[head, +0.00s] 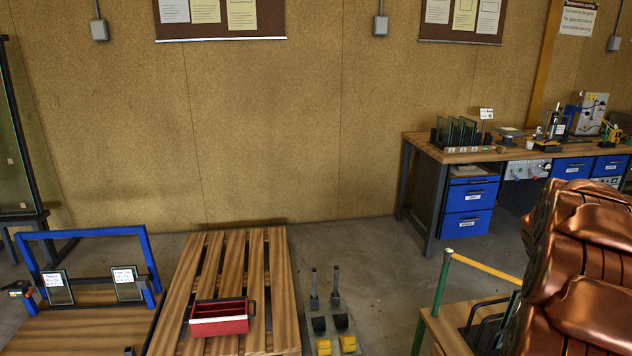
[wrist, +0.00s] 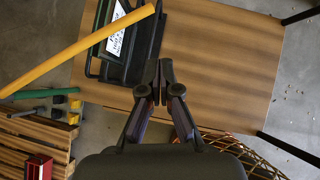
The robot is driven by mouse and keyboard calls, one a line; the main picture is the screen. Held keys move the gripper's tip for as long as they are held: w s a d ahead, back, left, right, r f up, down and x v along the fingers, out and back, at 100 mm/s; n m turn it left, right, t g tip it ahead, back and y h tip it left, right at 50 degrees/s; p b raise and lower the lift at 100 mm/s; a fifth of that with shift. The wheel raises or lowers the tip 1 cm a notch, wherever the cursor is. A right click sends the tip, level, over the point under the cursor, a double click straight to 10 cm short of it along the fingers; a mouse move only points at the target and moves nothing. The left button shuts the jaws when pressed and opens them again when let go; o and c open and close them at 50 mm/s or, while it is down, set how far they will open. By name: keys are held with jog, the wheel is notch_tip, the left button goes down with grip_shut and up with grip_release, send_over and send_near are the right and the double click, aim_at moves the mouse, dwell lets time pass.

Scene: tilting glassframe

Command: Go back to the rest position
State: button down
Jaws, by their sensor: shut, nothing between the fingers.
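My gripper (wrist: 154,82) shows in the wrist view with its two black fingertips together and nothing between them. It hangs over a wooden table (wrist: 225,70), beside a black rack (wrist: 125,62) that holds a framed pane with a white label. I cannot tell the height of the fingertips above the table. In the head view my gripper is not seen. The same table (head: 448,333) appears at the lower right there, partly hidden by a large copper-brown ribbed shape.
A yellow rail (wrist: 75,52) on a green post crosses beside the rack. A slatted pallet (head: 195,290) bears a red toolbox (head: 219,318). A blue-framed stand (head: 85,232) is at left. A workbench (head: 520,150) with blue drawers stands against the wall.

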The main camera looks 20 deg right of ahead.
jog(key=a+r+m+y, duration=0.15)
jog(key=a+m, duration=0.35)
jog(key=a, duration=1)
jog(key=a+r+m+y, duration=0.15)
jog(key=a+m, duration=0.35)
jog(key=a, duration=1.1)
jog(key=s+a+f+m+g+y, duration=0.1)
jog(key=s+a+m, duration=0.3)
jog(key=s+a, duration=0.5)
jog(key=s+a+m+g+y, duration=0.1)
jog(key=s+a+m+y, duration=0.3)
jog(key=s+a, duration=0.5)
jog(key=a+m, duration=0.1)
jog(key=a, duration=0.4)
jog(key=shift+a+f+g, duration=0.3)
jog(key=shift+f+g, duration=0.1)
